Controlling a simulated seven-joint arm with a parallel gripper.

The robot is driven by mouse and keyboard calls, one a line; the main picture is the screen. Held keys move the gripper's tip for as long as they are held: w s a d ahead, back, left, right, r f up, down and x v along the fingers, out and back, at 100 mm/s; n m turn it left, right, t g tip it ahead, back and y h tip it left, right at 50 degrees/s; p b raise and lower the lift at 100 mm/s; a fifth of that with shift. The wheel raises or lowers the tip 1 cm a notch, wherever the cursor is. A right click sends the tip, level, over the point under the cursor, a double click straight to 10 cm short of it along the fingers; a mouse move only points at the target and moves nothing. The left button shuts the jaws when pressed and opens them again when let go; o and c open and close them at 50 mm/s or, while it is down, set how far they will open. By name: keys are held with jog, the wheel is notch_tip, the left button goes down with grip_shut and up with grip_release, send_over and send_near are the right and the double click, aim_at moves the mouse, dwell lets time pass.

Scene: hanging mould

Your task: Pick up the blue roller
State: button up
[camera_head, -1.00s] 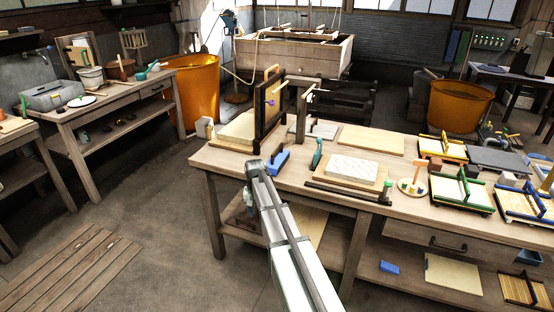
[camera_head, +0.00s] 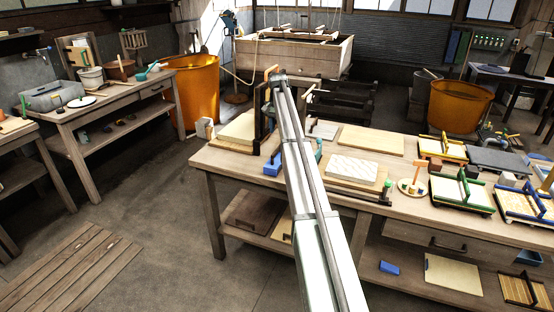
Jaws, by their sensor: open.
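A blue item (camera_head: 272,166), which looks like the blue roller, lies on the worktable (camera_head: 228,160) near its left front edge. My arm passes in front of its right side, so its full shape is hidden. My arm rises from the lower right and its end link reaches past the table's front edge, over the dark upright frame. The jaws of my gripper are not visible; my own arm seems to hide them.
A dark upright frame (camera_head: 259,117) stands close behind the blue item. A pale slab on a board (camera_head: 353,170) lies to the right. Trays with yellow and green edges (camera_head: 463,193) fill the right side. A blue block (camera_head: 389,267) lies on the lower shelf.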

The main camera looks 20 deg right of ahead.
aim_at(277, 149)
notch_tip(277, 149, down, 6)
jog(key=shift+f, duration=0.25)
jog(key=shift+w+f, duration=0.15)
jog(key=shift+f, duration=1.25)
jog(key=shift+w+f, duration=0.15)
jog(key=shift+f, duration=1.2)
grip_shut()
